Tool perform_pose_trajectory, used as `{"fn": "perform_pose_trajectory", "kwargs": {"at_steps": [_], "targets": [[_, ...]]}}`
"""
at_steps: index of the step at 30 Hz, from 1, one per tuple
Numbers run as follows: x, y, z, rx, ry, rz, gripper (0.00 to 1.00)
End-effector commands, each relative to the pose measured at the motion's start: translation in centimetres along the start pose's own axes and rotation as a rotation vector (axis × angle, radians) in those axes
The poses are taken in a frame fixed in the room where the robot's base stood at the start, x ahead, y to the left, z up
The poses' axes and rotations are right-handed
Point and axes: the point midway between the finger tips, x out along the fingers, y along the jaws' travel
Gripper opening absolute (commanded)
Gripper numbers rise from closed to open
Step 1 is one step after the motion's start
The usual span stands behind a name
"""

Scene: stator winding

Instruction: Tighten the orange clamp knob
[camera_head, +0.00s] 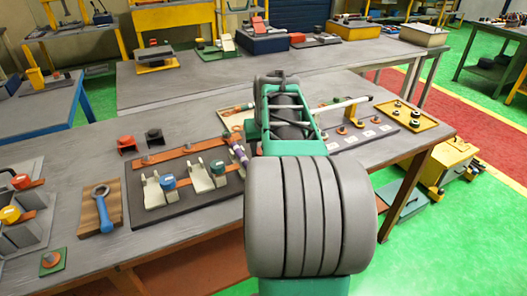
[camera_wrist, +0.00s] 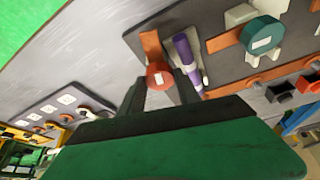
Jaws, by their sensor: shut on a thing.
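The orange clamp knob (camera_wrist: 159,75) shows in the wrist view as a round red-orange cap at the end of an orange bar (camera_wrist: 152,46). My gripper (camera_wrist: 161,84) has its two dark fingers on either side of the knob and is shut on it. A purple cylinder (camera_wrist: 185,52) lies in a pale holder just right of the knob. It also shows in the head view (camera_head: 239,155), left of my arm. My arm hides the knob and fingertips in the head view.
The dark fixture board (camera_head: 150,217) carries pale clamps with blue-teal caps (camera_head: 168,182). A wooden block with a blue-handled tool (camera_head: 105,208) lies left of it. Red and black blocks (camera_head: 127,145) stand behind. A yellow tray (camera_head: 407,115) and a board with several small parts are at right.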

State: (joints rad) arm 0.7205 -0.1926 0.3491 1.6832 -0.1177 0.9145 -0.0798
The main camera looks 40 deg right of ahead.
Motion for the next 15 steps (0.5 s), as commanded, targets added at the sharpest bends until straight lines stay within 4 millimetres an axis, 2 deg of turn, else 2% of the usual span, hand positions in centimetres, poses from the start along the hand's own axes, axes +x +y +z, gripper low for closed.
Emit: {"fn": "perform_pose_trajectory", "kwargs": {"at_steps": [15], "targets": [[-0.73,-0.46,-0.73,0.449,0.015,0.184,0.0]]}}
